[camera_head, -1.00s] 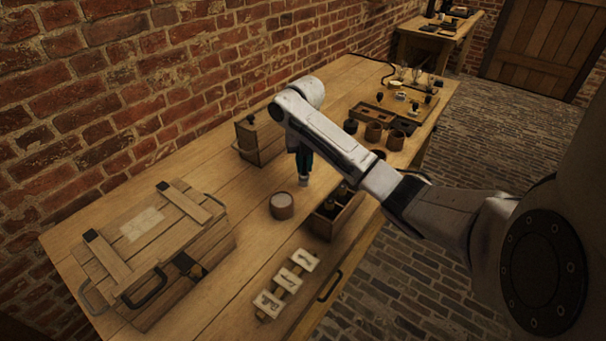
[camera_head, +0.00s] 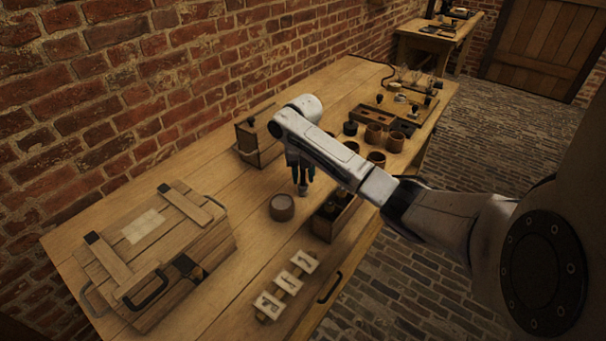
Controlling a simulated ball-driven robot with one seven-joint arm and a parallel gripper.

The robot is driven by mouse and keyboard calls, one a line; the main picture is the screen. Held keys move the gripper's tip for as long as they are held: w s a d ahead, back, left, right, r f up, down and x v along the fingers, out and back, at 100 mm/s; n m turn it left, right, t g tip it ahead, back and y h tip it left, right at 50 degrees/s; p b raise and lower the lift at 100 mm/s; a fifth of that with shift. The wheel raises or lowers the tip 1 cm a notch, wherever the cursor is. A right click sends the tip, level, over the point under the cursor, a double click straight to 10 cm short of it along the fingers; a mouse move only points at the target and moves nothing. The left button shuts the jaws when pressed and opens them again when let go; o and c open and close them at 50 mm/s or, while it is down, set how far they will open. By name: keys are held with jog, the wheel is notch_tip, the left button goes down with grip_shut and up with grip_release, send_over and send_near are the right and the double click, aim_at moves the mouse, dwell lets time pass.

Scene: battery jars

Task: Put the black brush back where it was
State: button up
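I cannot pick out the black brush with certainty. My gripper (camera_head: 303,182) hangs pointing down over the table, just above and right of a round jar (camera_head: 282,207). Dark fingers with some teal show, and a small greyish piece shows at their lower end. It is too small to tell whether this is a fingertip or a held thing, or whether the fingers are shut. An open wooden box (camera_head: 346,222) with dark upright things in it stands to the right of the jar, partly near my arm.
A lidded wooden crate (camera_head: 165,250) fills the left of the table (camera_head: 239,272). Numbered tiles (camera_head: 288,283) lie at the front edge. A wooden box (camera_head: 253,142) stands behind my gripper. Several brown cups (camera_head: 374,134) and a tray (camera_head: 407,105) stand at the far right.

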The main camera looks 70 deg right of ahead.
notch_tip(320, 180, up, 12)
jog(key=shift+r+p, duration=0.15)
jog(key=shift+p, duration=0.35)
